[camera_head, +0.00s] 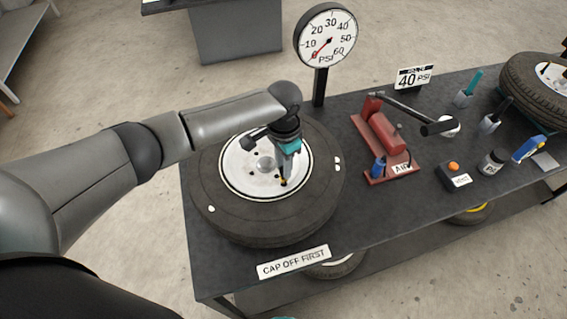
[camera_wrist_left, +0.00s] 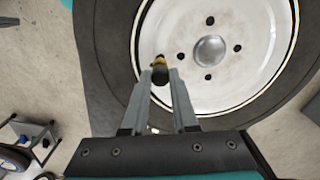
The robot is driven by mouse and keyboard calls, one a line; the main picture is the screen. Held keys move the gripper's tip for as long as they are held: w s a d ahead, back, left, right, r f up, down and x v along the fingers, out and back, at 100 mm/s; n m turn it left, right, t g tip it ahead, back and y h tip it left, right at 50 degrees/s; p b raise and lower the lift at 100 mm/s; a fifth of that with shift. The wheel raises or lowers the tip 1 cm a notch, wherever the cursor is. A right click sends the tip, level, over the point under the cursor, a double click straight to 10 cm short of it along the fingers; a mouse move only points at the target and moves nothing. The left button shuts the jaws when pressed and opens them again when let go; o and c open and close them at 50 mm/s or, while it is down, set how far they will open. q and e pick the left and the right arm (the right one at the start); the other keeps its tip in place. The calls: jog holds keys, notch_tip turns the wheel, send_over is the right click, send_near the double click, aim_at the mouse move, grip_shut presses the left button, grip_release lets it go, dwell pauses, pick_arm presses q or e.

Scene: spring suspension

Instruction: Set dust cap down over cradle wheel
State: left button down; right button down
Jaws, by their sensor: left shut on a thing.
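The cradle wheel (camera_head: 226,215), a black tire with a white rim, lies flat on the near left part of the dark bench. Its rim (camera_wrist_left: 225,85) fills much of the left wrist view. My left gripper (camera_head: 284,180) is over the rim's near right part, pointing down. It is shut on the small dark dust cap (camera_wrist_left: 160,74), which has a yellowish band or part at its top in the left wrist view. The cap's lower end and any valve under it are hard to make out. My right gripper is not in view.
A red pump (camera_head: 381,136) with a black handle stands right of the wheel. A pressure gauge (camera_head: 326,40) rises behind it. A small box with an orange button (camera_head: 454,174), a jar (camera_head: 492,161) and holders are further right. A "CAP OFF FIRST" label (camera_head: 293,263) is on the front edge.

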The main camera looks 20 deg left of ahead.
pick_arm(q)
jog(key=shift+f, duration=0.55)
jog(key=c, duration=0.6)
grip_release()
notch_tip(320, 180, up, 3)
jog(key=p, duration=0.2)
jog(key=shift+p, duration=0.35)
jog(key=shift+r+p, duration=0.6)
jog(key=shift+r, duration=1.4)
jog(key=shift+s, duration=0.1)
